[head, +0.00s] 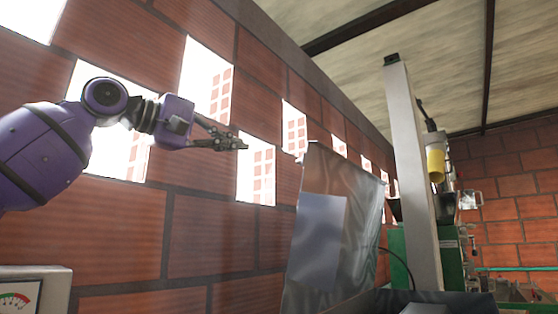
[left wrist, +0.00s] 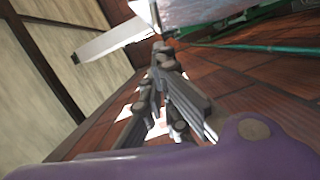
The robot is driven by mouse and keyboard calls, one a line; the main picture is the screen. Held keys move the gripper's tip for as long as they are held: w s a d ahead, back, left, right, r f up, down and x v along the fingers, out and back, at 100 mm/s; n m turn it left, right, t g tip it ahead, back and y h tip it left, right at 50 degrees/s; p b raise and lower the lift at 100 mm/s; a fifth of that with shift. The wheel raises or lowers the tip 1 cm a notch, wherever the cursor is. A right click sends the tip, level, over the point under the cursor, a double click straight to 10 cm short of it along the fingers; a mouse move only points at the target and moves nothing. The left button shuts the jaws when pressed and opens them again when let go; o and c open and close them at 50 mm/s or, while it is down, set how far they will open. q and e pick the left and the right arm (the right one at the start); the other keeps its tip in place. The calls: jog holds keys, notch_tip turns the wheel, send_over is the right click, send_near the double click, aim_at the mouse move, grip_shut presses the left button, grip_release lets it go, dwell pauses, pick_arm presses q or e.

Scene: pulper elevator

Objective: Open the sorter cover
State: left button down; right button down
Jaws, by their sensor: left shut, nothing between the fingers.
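A large grey metal panel (head: 358,232), which looks like the sorter cover, stands steeply upright at the centre right of the head view. A paler rectangle marks its left face. Its lower edge meets a dark metal body (head: 375,302) at the bottom of the view. My left gripper (head: 243,144) is shut and empty, up and to the left of the panel's top edge and apart from it in the picture. The shut fingers also show in the left wrist view (left wrist: 162,50), with a grey metal surface (left wrist: 205,10) beyond them. My right gripper does not show.
A brick wall (head: 120,225) with bright openings runs along the left. A tall pale post (head: 413,170) rises right of the panel, near a yellow cylinder (head: 435,164) and green machinery. A gauge box (head: 35,288) sits at bottom left.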

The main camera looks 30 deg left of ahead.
aim_at(307, 154)
pick_arm(q)
jog(key=d+x, duration=0.1)
jog(key=x, duration=0.9)
jog(key=shift+m, duration=0.5)
jog(key=d, duration=0.4)
jog(key=s+d+f, duration=0.1)
jog(key=d, duration=0.2)
jog(key=shift+p, duration=0.3)
jog(key=shift+d, duration=0.3)
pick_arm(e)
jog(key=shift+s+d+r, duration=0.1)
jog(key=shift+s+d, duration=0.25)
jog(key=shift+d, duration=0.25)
pick_arm(q)
jog(key=shift+a, duration=0.15)
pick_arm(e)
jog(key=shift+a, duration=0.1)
